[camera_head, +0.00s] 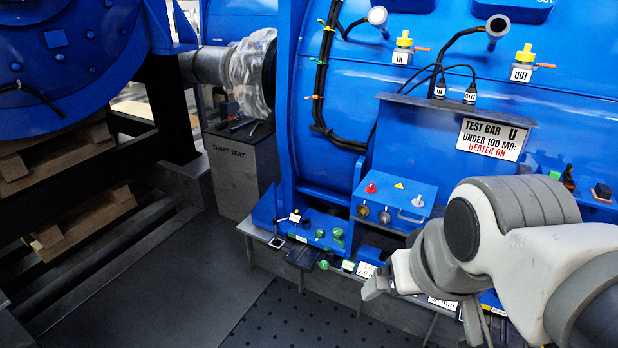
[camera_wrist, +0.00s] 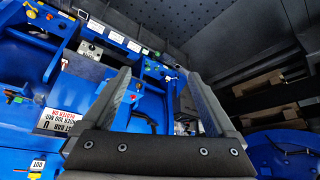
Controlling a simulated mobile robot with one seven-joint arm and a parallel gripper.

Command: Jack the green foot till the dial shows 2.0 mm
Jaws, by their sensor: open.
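Several small green parts (camera_head: 338,238) sit on the blue foot plate at the lower left of the big blue motor in the head view. A lower green knob (camera_head: 324,264) is at the plate's front edge, beside white labels. I cannot tell for certain which green part is the jack. A small dark square device (camera_head: 276,242) sits left of them; no dial reading is legible. A white card (camera_head: 367,270) seems to read "LIFT 2.0". My gripper (camera_head: 424,304) is open and empty, right of the green parts and apart from them. In the wrist view its two fingers (camera_wrist: 160,78) are spread.
A blue control box (camera_head: 395,200) with red and grey knobs stands behind my gripper. A test bar sign (camera_head: 490,139) hangs on the motor. A grey shaft seat block (camera_head: 240,172) stands left. The dark floor (camera_head: 190,275) at the lower left is clear.

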